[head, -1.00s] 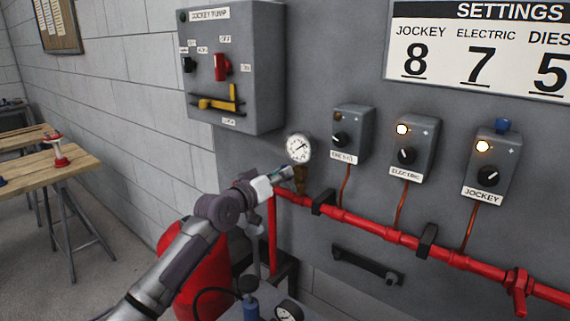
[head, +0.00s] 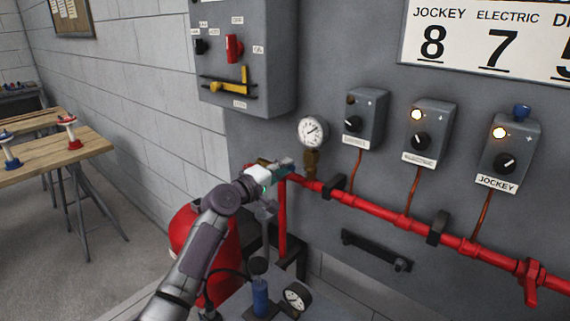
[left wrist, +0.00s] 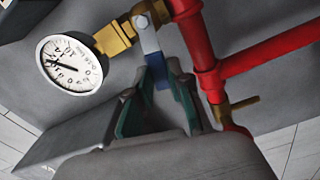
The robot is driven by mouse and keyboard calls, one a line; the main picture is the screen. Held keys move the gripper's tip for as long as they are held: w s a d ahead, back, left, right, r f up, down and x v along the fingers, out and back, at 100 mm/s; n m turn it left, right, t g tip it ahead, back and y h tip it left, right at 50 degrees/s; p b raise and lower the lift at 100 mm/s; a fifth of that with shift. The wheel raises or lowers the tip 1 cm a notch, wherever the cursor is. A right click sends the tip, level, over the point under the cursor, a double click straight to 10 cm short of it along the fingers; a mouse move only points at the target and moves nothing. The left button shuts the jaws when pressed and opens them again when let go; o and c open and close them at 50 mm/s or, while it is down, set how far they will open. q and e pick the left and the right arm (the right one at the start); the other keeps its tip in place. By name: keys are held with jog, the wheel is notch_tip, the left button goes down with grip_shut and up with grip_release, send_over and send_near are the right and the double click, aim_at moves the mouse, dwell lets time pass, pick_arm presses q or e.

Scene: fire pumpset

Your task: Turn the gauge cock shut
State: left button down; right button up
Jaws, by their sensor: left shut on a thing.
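The round white pressure gauge (head: 313,131) stands on a brass gauge cock (head: 312,163) above the red pipe. The left wrist view shows the gauge (left wrist: 70,65), the brass fitting (left wrist: 115,37) and the cock's lever (left wrist: 149,42), which is pale near the brass and blue further out. My left gripper (head: 286,165) is just left of the cock in the head view. In the left wrist view its teal-padded fingers (left wrist: 160,98) are shut on the lever, one on each side. The lever's far end is hidden between them. My right gripper is not in view.
The red pipe (head: 388,215) runs along the grey panel. Another brass lever (left wrist: 240,103) is on the red pipework. Three switch boxes, including the jockey box (head: 508,150), are at the right. A wooden bench stands left.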

pick_arm(q)
jog(key=shift+a+f+n, duration=0.15)
jog(key=shift+f+n, duration=0.4)
jog(key=shift+n, duration=0.65)
jog(key=shift+f, duration=0.1)
jog(key=c, duration=1.1)
grip_release()
jog(key=shift+o, duration=0.2)
jog(key=v, duration=1.2)
